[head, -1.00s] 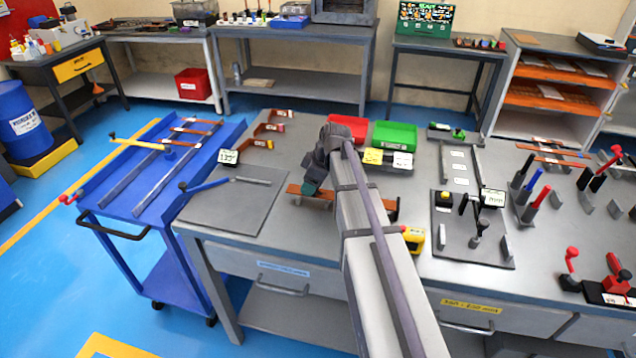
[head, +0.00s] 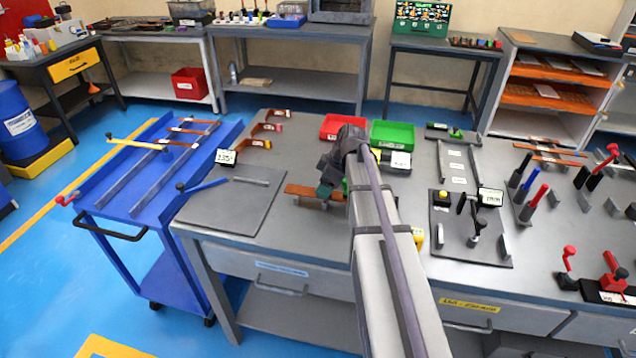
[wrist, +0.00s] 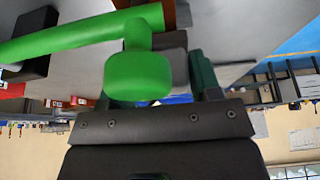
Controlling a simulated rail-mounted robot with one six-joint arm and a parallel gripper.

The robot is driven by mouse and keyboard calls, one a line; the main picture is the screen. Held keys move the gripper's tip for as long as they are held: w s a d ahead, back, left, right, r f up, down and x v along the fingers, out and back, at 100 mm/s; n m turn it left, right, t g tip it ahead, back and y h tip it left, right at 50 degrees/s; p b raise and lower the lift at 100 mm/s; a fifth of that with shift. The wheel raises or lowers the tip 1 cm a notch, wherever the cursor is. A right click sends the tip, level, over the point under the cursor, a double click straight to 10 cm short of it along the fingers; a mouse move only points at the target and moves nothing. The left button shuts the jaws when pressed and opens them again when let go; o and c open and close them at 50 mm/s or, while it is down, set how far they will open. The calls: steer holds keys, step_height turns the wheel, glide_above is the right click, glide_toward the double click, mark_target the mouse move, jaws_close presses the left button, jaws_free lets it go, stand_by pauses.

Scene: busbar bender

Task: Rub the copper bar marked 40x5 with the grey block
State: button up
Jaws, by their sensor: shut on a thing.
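A copper bar (head: 300,190) lies raised on the grey bench, left of my arm; my arm hides its right part. I cannot read its marking. My gripper (head: 325,201), with teal fingers, is over the bar. In the wrist view my gripper (wrist: 160,85) is shut on a grey block (wrist: 171,55), partly hidden by a green knob. A reddish-brown piece of the bar (wrist: 183,14) shows just beyond the block. Whether the block touches the bar is hard to tell.
A green handle (wrist: 75,35) with its knob (wrist: 138,75) crosses close in front of the wrist camera. Red (head: 343,127) and green (head: 394,133) bins stand behind my arm. A grey mat (head: 232,200) with a blue-handled tool lies left. A bending fixture (head: 470,235) stands right.

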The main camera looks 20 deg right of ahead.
steer(key=shift+s+d, duration=0.35)
steer(key=shift+d, duration=0.1)
step_height(320, 180, up, 6)
steer(key=p, duration=0.6)
step_height(320, 180, up, 3)
steer(key=p, duration=0.3)
steer(key=shift+f, duration=0.15)
step_height(320, 180, down, 7)
steer(key=b, duration=0.7)
steer(key=shift+f, duration=0.1)
